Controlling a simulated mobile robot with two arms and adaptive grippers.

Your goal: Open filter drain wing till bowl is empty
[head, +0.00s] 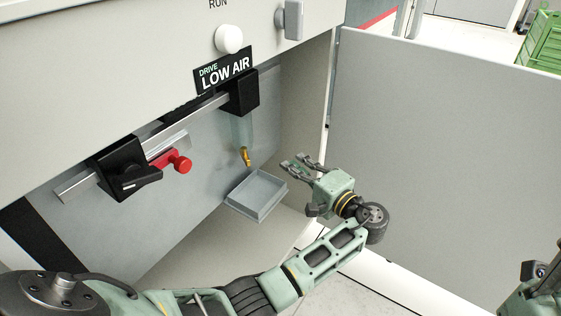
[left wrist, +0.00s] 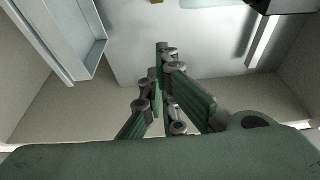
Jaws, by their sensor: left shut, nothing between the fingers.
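The filter hangs from a metal rail inside the open cabinet, with a black head (head: 240,93) and a clear, pale bowl (head: 242,130). Whether liquid is in the bowl I cannot tell. A brass drain fitting (head: 246,157) sits at the bowl's lower end; its tip shows at the top edge of the left wrist view (left wrist: 156,2). My left gripper (head: 297,163) is shut and empty, to the right of the drain and apart from it. Its fingers also show in the left wrist view (left wrist: 163,55). My right gripper is out of view.
A grey open tray (head: 256,207) stands below the drain; it also shows in the left wrist view (left wrist: 88,45). A "LOW AIR" sign (head: 226,71) is above. The door (head: 440,150) stands open right.

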